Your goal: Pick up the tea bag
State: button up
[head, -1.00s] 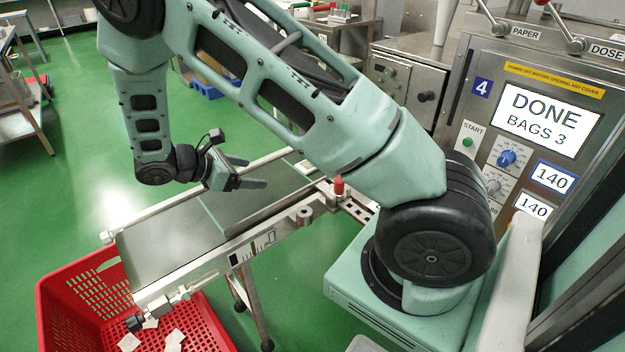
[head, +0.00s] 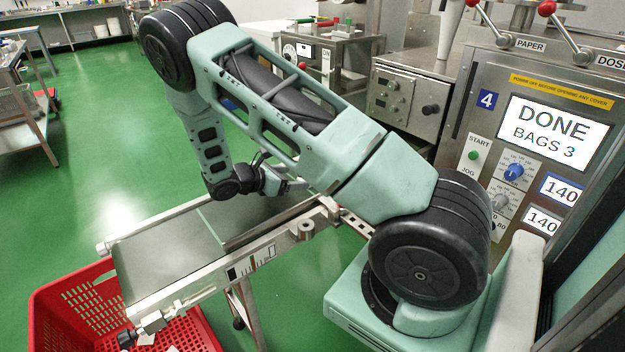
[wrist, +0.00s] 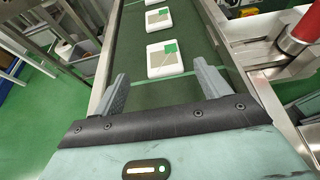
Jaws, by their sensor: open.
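In the wrist view, a white tea bag (wrist: 166,60) with a green and tan tag lies flat on the dark green conveyor belt (wrist: 205,45). It is just beyond my fingertips and roughly between their lines. A second tea bag (wrist: 158,19) lies further along the belt, and part of a third (wrist: 153,2) shows at the top edge. My gripper (wrist: 162,80) is open and empty, its two grey fingers spread wider than the nearest bag. In the head view, my gripper (head: 296,186) is over the far part of the belt, and my arm hides the bags there.
Metal rails (head: 225,262) edge the belt. The machine's screen (head: 552,133) reads DONE, BAGS 3. A red-topped post (wrist: 300,35) stands right of the belt in the wrist view.

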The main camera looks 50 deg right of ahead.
jog(key=shift+s+x, duration=0.2)
jog(key=shift+x, duration=2.45)
jog(key=shift+r, duration=0.1)
jog(key=c, duration=1.1)
